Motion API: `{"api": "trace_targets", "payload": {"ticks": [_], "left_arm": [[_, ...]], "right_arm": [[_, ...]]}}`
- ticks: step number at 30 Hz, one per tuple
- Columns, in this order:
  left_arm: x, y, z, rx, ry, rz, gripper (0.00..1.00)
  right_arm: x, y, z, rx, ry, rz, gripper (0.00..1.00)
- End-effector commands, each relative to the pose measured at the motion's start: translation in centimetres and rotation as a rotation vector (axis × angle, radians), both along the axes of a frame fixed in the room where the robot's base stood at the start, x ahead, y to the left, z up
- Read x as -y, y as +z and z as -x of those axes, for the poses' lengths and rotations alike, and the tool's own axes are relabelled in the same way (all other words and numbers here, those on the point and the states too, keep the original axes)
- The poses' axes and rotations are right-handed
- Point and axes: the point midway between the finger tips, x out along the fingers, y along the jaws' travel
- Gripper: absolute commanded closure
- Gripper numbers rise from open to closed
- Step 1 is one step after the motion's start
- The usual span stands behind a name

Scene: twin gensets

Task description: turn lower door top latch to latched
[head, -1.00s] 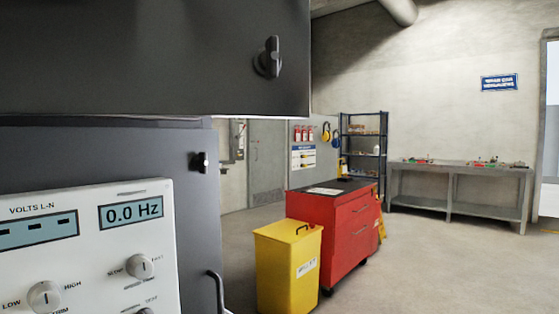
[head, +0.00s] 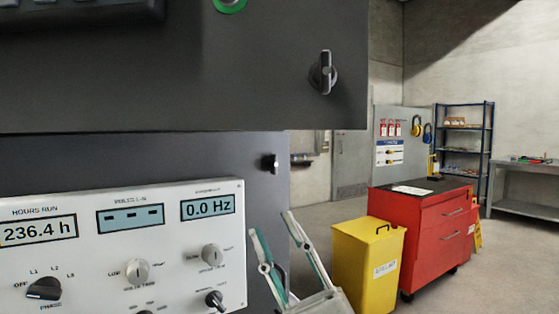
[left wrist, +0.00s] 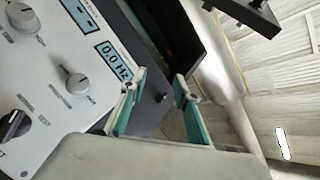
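The lower door (head: 225,150) is a dark grey panel around a white control panel. Its top latch (head: 271,164) is a small black knob near the door's upper right corner; its turn angle is too small to read. My left gripper (head: 271,226) is open and empty, below the latch in the head view, with its teal-lined fingers pointing up. In the left wrist view a small dark knob (left wrist: 161,98), apparently this latch, shows between the open fingers (left wrist: 158,80), with no contact visible. My right gripper is not in view.
The upper door (head: 200,75) juts out above the lower one and carries a larger black latch (head: 323,73), its handle upright. A yellow bin (head: 368,262) and red tool cabinet (head: 425,235) stand at right. Shelving (head: 465,145) and open floor lie beyond.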

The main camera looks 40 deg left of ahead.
Motion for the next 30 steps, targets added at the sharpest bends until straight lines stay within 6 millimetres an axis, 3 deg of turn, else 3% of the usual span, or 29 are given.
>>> {"api": "trace_targets", "payload": {"ticks": [1, 7, 11, 15, 18, 23, 30], "left_arm": [[-1.1, 1.7, 0.5, 0.152, -0.105, 0.098, 0.69], [-4.2, 4.2, -0.3, 0.748, -0.534, 0.454, 0.69], [-4.3, 5.8, -2.5, 1.143, -0.794, 0.658, 0.69], [-2.8, 7.8, -5.2, 1.499, -1.01, 0.846, 0.69], [-1.5, 9.0, -6.7, 1.674, -1.107, 0.942, 0.69], [-0.5, 9.8, -7.9, 1.805, -1.171, 1.016, 0.69], [-2.8, 9.9, -8.9, 1.819, -1.175, 1.02, 0.69]], "right_arm": [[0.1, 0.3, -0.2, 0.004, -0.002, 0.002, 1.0], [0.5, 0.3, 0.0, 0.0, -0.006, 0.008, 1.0], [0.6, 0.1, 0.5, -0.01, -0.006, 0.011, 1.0], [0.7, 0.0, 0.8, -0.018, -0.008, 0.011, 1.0], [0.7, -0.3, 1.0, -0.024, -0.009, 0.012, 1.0], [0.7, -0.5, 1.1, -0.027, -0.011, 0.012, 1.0], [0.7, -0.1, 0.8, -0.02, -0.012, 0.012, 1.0]]}}
